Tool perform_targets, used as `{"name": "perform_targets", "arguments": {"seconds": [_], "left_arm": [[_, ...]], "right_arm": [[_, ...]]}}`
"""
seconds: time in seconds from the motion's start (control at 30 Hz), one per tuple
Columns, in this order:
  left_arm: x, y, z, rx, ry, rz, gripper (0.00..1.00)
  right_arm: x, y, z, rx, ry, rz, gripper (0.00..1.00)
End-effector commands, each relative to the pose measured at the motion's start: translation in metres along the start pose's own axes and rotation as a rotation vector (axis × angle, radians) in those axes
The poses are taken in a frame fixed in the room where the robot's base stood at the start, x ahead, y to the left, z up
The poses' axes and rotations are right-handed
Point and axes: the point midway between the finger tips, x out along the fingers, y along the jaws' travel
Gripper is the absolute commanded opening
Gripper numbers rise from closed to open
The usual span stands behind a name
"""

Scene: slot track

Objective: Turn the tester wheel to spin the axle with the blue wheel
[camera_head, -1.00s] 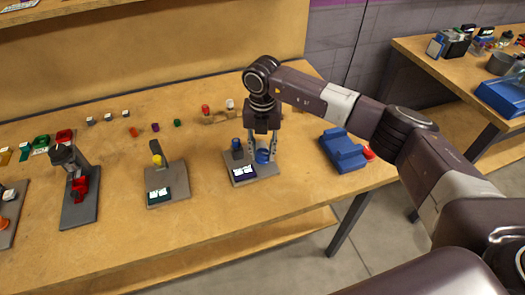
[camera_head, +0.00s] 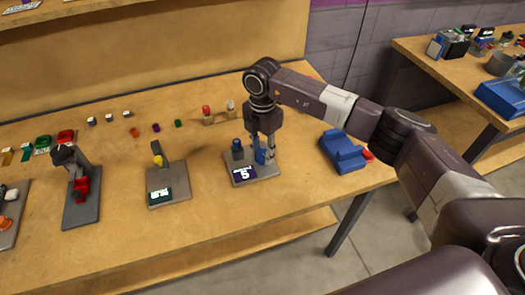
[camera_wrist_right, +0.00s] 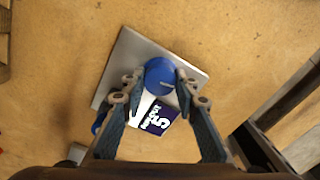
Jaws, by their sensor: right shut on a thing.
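A grey-plated tester (camera_head: 262,178) stands near the right end of the table. It carries a blue round wheel (camera_head: 261,156), a dark blue upright part (camera_head: 237,149) and a dark display with white marks (camera_head: 243,173). My right gripper (camera_head: 266,155) points down from above with its fingers shut on the blue round wheel. In the right wrist view the blue wheel (camera_wrist_right: 160,74) sits between the two fingertips (camera_wrist_right: 160,80). The display (camera_wrist_right: 158,117) shows a white "5" and smaller text too small to read. My left gripper is not in view.
A similar plate with a yellow part (camera_head: 158,160) stands to the left, then a dark stand with a red part (camera_head: 82,187). A blue block-like holder (camera_head: 344,153) lies to the right. Several small coloured pieces lie behind; the table between is clear.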

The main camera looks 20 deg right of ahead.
Motion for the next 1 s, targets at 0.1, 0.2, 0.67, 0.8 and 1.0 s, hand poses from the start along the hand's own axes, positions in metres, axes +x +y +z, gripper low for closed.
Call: {"name": "perform_targets", "arguments": {"seconds": [0.1,0.2,0.67,0.8,1.0], "left_arm": [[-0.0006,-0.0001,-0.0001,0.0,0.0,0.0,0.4],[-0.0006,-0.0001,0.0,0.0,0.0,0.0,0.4],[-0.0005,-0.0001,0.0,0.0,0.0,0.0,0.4],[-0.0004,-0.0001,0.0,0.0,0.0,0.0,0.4],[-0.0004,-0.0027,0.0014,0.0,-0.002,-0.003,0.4]], "right_arm": [[-0.0025,0.0018,0.0018,0.017,-0.004,0.006,0.04],[-0.0025,0.0018,0.0019,0.022,-0.004,0.006,0.04],[-0.0021,0.0016,0.0017,0.022,-0.003,0.006,0.43],[-0.0013,0.001,0.0011,0.021,-0.002,0.003,0.45],[-0.0032,0.0008,0.0007,0.02,-0.001,0.003,0.45]]}}
